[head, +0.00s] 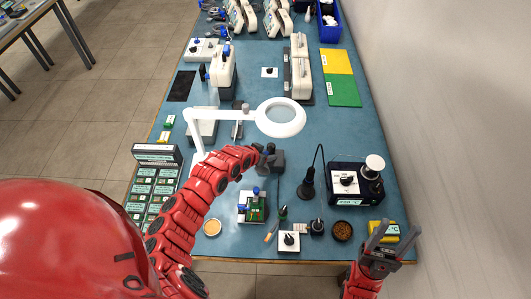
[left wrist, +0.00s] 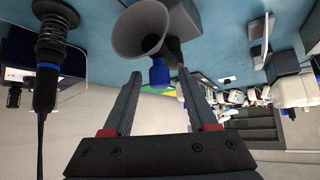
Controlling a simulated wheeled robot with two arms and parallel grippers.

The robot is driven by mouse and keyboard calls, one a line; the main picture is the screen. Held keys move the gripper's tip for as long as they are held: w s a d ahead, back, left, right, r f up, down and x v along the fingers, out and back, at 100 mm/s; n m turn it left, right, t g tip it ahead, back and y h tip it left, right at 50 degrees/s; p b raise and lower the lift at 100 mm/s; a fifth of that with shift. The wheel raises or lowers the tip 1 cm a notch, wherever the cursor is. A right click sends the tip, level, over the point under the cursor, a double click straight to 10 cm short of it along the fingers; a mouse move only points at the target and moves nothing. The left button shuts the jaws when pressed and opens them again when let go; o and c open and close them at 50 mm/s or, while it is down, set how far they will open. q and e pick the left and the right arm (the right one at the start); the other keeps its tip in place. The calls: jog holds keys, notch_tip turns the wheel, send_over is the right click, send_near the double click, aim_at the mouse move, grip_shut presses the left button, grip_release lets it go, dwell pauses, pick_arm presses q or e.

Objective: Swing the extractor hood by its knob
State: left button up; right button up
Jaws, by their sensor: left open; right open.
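The extractor hood (left wrist: 142,28) is a grey funnel in the left wrist view, with a blue knob (left wrist: 160,72) at its edge. My left gripper (left wrist: 159,74) is open, with its fingers either side of the knob in the picture; I cannot tell whether they touch it. In the head view the dark grey extractor (head: 277,163) stands mid-table, partly hidden by my left gripper (head: 264,149). My right gripper (head: 399,227) is open and empty near the table's front right corner, by a yellow block (head: 378,229).
A white magnifier lamp (head: 281,117) reaches over the table behind my left gripper. A soldering iron holder (head: 307,187) and a dark station (head: 355,184) stand to the right. A green board holder (head: 252,206) is in front. Free blue tabletop lies behind the station.

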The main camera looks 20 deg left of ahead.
pick_arm(q)
grip_shut()
dwell(0.3)
dwell(1.2)
